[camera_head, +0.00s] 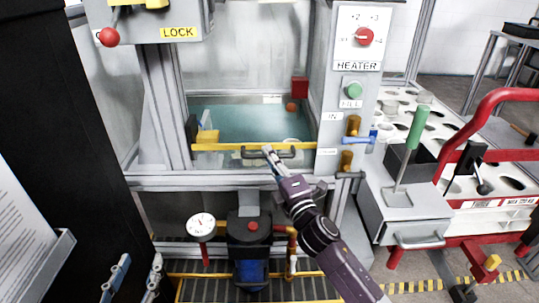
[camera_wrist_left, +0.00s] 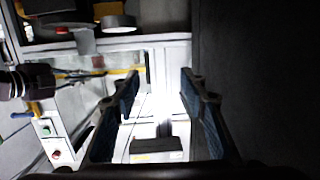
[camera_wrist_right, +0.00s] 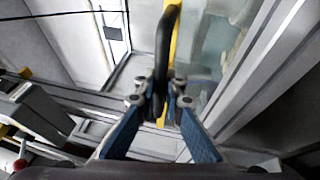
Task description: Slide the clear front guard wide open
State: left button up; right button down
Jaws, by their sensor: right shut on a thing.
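The clear front guard has a yellow bottom rail (camera_head: 215,147) with a dark handle (camera_head: 285,155); the guard's pane is hard to make out. The rail sits low across the front of the tank with teal liquid (camera_head: 240,122).
A black cabinet (camera_head: 75,110) stands close on the left. A LOCK box with a red-knobbed lever (camera_head: 108,37) is at upper left. A heater panel (camera_head: 357,60) and blue and yellow valves are right of the tank. A red-framed bench (camera_head: 490,100) is at right. A gauge (camera_head: 201,225) and pump sit below.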

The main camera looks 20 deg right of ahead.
aim_at(270, 178)
notch_tip(270, 178, down, 2)
jog(key=shift+f+b, duration=0.15)
jog(key=shift+b, duration=0.45)
jog(key=shift+f+b, duration=0.6)
jog(key=shift+f, duration=0.25)
pick_arm(q)
notch_tip(270, 178, up, 14)
jog(key=s+d+t+h, duration=0.1)
jog(key=s+t+h, duration=0.1)
jog(key=t, duration=0.5)
jog(key=shift+s+d+h, duration=0.15)
jog(key=shift+h, duration=0.15)
jog(key=shift+r, duration=0.1)
pick_arm(e)
jog(key=c, duration=2)
grip_release()
jog(key=shift+s, duration=0.1)
jog(key=v, duration=1.2)
